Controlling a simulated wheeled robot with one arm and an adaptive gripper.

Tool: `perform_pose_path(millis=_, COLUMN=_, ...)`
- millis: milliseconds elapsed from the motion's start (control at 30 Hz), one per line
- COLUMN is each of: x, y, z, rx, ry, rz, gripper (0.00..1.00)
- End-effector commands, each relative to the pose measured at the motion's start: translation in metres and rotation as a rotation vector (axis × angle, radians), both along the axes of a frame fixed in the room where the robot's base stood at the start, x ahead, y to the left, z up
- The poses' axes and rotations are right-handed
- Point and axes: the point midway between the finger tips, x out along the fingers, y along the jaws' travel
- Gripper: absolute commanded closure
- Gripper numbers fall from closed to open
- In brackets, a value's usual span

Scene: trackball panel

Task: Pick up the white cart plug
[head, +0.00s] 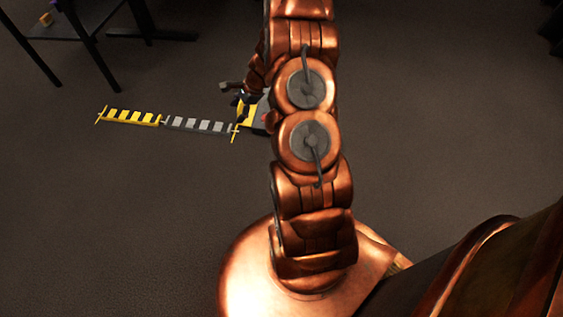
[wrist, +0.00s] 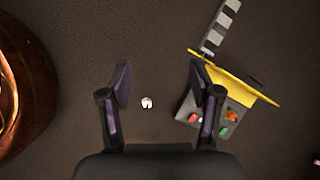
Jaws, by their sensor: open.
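A small white object, which looks like the white cart plug (wrist: 147,102), lies on the dark floor in the wrist view. It appears between the two fingers of my gripper (wrist: 160,82), a little left of the middle. The fingers are spread wide and nothing is held. How far the fingertips are above the plug cannot be told. In the head view my gripper (head: 236,93) is beyond my arm, beside the yellow and grey panel. I cannot make out the plug there.
The yellow and grey panel (wrist: 236,76) with red, green and white pieces stands close to the right finger. A grey striped strip (head: 198,125) and a yellow striped strip (head: 133,117) extend left from it. A dark table (head: 62,27) is at the upper left. Much floor is clear.

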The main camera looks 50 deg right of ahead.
Motion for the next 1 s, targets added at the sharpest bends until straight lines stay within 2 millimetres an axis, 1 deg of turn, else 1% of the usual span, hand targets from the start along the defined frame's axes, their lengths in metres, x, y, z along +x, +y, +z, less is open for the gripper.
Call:
perform_pose_path(millis=33, x=-0.003, y=-0.016, z=-0.037, rx=0.010, ry=0.016, rz=-0.065, gripper=0.37)
perform_pose_path(millis=67, x=-0.004, y=-0.024, z=-0.050, rx=0.014, ry=0.024, rz=-0.101, gripper=0.37)
perform_pose_path(millis=100, x=-0.007, y=-0.035, z=-0.070, rx=0.022, ry=0.036, rz=-0.150, gripper=0.37)
perform_pose_path(millis=167, x=-0.013, y=-0.051, z=-0.099, rx=0.031, ry=0.053, rz=-0.222, gripper=0.37)
perform_pose_path(millis=200, x=-0.017, y=-0.063, z=-0.118, rx=0.035, ry=0.064, rz=-0.274, gripper=0.37)
perform_pose_path(millis=267, x=-0.024, y=-0.080, z=-0.149, rx=0.040, ry=0.081, rz=-0.349, gripper=0.37)
perform_pose_path(millis=300, x=-0.029, y=-0.091, z=-0.168, rx=0.043, ry=0.092, rz=-0.398, gripper=0.37)
perform_pose_path(millis=400, x=-0.046, y=-0.114, z=-0.215, rx=0.056, ry=0.124, rz=-0.515, gripper=0.37)
perform_pose_path(millis=467, x=-0.057, y=-0.126, z=-0.240, rx=0.060, ry=0.140, rz=-0.577, gripper=0.37)
perform_pose_path(millis=500, x=-0.064, y=-0.133, z=-0.255, rx=0.062, ry=0.151, rz=-0.616, gripper=0.37)
perform_pose_path(millis=600, x=-0.077, y=-0.149, z=-0.283, rx=0.062, ry=0.169, rz=-0.694, gripper=0.37)
perform_pose_path(millis=700, x=-0.087, y=-0.157, z=-0.301, rx=0.065, ry=0.184, rz=-0.744, gripper=0.37)
perform_pose_path(millis=833, x=-0.092, y=-0.161, z=-0.313, rx=0.066, ry=0.192, rz=-0.771, gripper=0.37)
perform_pose_path(millis=1000, x=-0.088, y=-0.159, z=-0.328, rx=0.066, ry=0.193, rz=-0.774, gripper=0.37)
